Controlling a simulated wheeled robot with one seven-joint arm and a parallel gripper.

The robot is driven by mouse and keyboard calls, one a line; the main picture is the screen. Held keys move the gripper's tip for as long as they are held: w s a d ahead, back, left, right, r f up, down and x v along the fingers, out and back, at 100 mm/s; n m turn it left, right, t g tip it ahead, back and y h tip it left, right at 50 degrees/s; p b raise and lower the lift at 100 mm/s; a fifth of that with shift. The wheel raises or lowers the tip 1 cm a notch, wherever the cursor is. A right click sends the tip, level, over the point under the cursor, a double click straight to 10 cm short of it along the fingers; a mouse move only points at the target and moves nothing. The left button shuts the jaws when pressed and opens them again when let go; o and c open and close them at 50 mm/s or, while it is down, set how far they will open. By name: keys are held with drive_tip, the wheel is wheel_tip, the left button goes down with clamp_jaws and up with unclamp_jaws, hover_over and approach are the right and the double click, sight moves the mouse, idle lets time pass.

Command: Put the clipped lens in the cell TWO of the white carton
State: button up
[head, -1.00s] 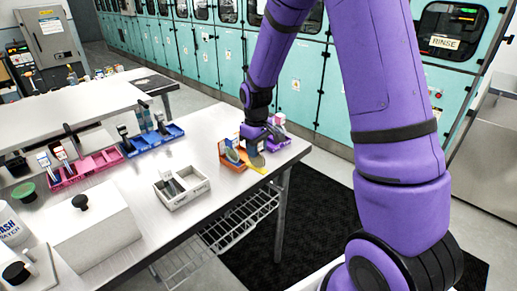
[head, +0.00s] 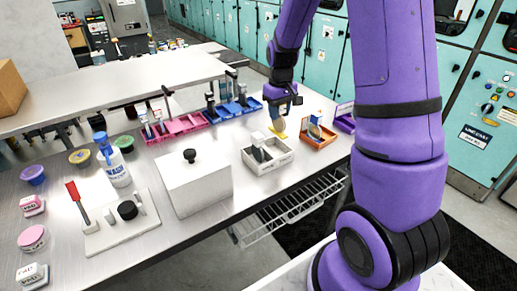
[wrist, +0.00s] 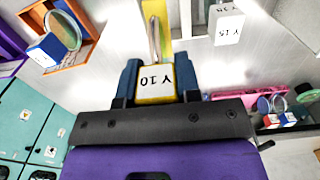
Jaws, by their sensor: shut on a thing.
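My gripper (head: 283,100) is above the table between the white carton and the orange tray. A thin rim, seen nearly edge-on, extends from the block beside a flat yellow piece. The white carton (head: 284,160) stands left of and nearer than my gripper in the head view, apart from the held lens. A grey clipped piece (head: 258,153) stands in its left part. Its cell markings are not readable.
The orange tray (head: 322,142), holding a round lens, is right of my gripper. A purple tray (head: 345,124) lies beyond it. Blue (head: 240,109) and pink (head: 180,127) racks stand behind. A white box with a black knob (head: 195,185) is left of the carton.

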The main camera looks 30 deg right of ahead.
wheel_tip(320, 180, down, 5)
drive_tip(key=shift+a+f, duration=0.1)
drive_tip(key=shift+a, duration=0.05)
drive_tip(key=shift+f, duration=1.95)
drive_tip(key=shift+f, duration=0.1)
drive_tip(key=o, duration=0.9)
wheel_tip(320, 180, up, 12)
drive_tip(key=shift+r, duration=0.15)
wheel_tip(320, 180, up, 8)
drive_tip(key=f+t, duration=0.1)
hover_over(277, 131)
drive_tip(key=s+a, duration=0.4)
drive_tip(key=s+a+r+t, duration=0.1)
drive_tip(key=s+a+r, duration=0.2)
drive_tip(key=s+r, duration=0.35)
drive_tip(key=s+a+r+t, duration=0.2)
drive_tip(key=s+a+r, duration=0.25)
drive_tip(key=s, duration=0.25)
drive_tip(key=shift+t, duration=0.6)
drive_tip(key=s, duration=0.3)
drive_tip(key=s+r, duration=0.1)
drive_tip(key=s, duration=0.2)
drive_tip(key=s+a, duration=0.1)
drive_tip(key=s, duration=0.1)
drive_tip(key=shift+s+a+r, duration=0.1)
drive_tip(key=shift+s+r, duration=0.05)
drive_tip(key=shift+s, duration=0.25)
